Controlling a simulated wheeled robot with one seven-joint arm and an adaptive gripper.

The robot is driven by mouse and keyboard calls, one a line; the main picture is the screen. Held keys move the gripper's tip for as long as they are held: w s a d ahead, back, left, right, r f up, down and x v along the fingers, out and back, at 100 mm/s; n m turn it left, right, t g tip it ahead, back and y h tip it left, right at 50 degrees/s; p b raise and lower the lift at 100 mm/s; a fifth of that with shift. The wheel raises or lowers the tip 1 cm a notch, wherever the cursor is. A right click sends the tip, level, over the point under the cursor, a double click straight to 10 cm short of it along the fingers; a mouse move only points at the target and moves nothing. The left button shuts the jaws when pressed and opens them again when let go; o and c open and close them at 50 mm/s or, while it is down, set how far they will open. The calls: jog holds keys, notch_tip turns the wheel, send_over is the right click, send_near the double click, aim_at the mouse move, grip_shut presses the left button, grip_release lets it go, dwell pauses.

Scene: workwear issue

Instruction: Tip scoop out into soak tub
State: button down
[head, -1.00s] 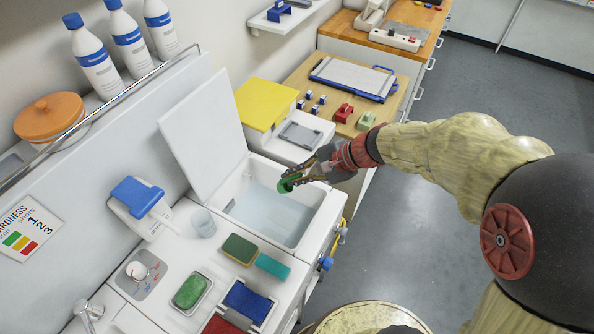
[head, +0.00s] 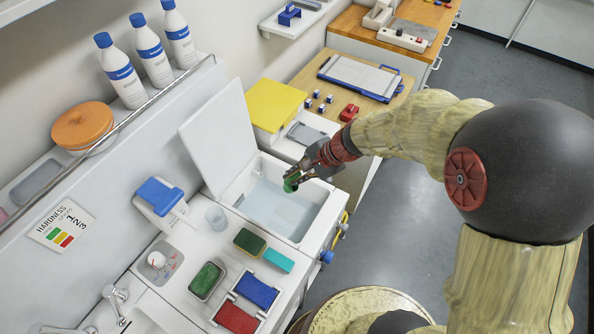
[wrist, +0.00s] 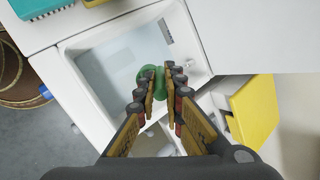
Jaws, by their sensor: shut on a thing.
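My gripper (head: 302,171) is shut on a green scoop (head: 291,184) above the soak tub (head: 325,222). The scoop also shows between the fingers in the wrist view (wrist: 152,82), over the tub's pale liquid. The tub is a white box sunk in the counter, with its white lid (head: 218,130) standing open at the back left. The scoop looks tilted; I cannot tell whether anything is in it.
A blue-lidded dispenser (head: 160,198) is at left.

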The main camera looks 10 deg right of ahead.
aim_at(285, 181)
jog(key=shift+w+a+r+g+h+p, duration=0.15)
jog(key=shift+a+r+g+h+p, duration=0.2)
jog(key=shift+p, duration=1.9)
jog(key=shift+w+a+r+g+h+p, duration=0.15)
jog(key=shift+a+h+p, duration=0.3)
jog(key=shift+p, duration=1.8)
jog(key=h+p, duration=0.1)
jog(key=p, duration=0.5)
jog(key=a+h+p, duration=0.1)
jog(key=p, duration=0.6)
jog(key=shift+w+a+f+g, duration=0.1)
jog(key=shift+w+a+g, duration=0.1)
jog(key=shift+w+g, duration=0.2)
jog(key=shift+h+p, duration=0.4)
jog(key=shift+p, duration=0.15)
jog(key=shift+w+a+f+g+h+p, duration=0.15)
jog(key=shift+w+a+g+h+p, duration=0.1)
jog(key=shift+a+h+p, duration=0.2)
jog(key=shift+w+a+f+g+h+p, duration=0.15)
jog(key=shift+a+g+h+p, duration=0.15)
jog(key=shift+p, duration=0.2)
